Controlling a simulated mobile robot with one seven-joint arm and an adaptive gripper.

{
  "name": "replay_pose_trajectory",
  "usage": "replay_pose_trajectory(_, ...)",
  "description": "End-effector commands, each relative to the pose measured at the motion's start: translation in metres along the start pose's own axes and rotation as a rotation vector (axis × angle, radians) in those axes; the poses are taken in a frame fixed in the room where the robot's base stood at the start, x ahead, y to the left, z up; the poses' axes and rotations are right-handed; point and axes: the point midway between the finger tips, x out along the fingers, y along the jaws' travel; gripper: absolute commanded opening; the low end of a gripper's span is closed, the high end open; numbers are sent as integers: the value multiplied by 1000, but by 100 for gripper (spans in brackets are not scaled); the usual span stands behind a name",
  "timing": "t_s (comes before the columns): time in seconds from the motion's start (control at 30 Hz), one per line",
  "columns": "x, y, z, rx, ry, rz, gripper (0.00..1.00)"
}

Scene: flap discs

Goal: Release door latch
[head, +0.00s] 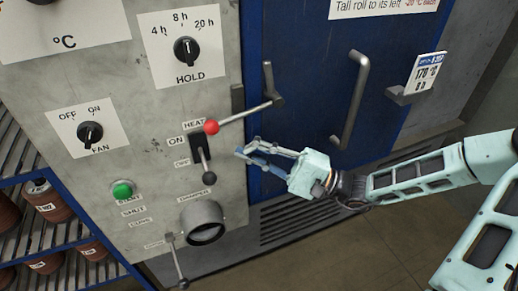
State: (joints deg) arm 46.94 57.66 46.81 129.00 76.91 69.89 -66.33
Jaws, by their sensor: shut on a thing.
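The door latch is a grey lever with a red ball knob (211,127) at its left end. Its bar (245,113) slopes up to the right to a pivot on the left edge of the blue door (312,60). The door looks shut in its frame. My gripper (247,147) is below and right of the red knob, pointing left, in front of the blue frame. It appears apart from the latch lever. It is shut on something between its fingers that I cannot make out.
Left is a panel with a HOLD dial (187,50), FAN dial (90,133), black-knobbed HEAT switch (207,165), green button (122,190) and round port (204,222). A blue rack (65,240) stands lower left.

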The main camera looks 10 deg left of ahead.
Motion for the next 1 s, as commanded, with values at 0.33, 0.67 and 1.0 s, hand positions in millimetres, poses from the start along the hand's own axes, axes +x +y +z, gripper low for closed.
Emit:
replay_pose_trajectory(0.33, 1, 0, 1, 2, -1, -3, 0)
replay_pose_trajectory(0.67, 20, -10, 15, 114, -3, -158, 0)
replay_pose_trajectory(1.0, 41, -30, 29, 212, 0, -297, 0)
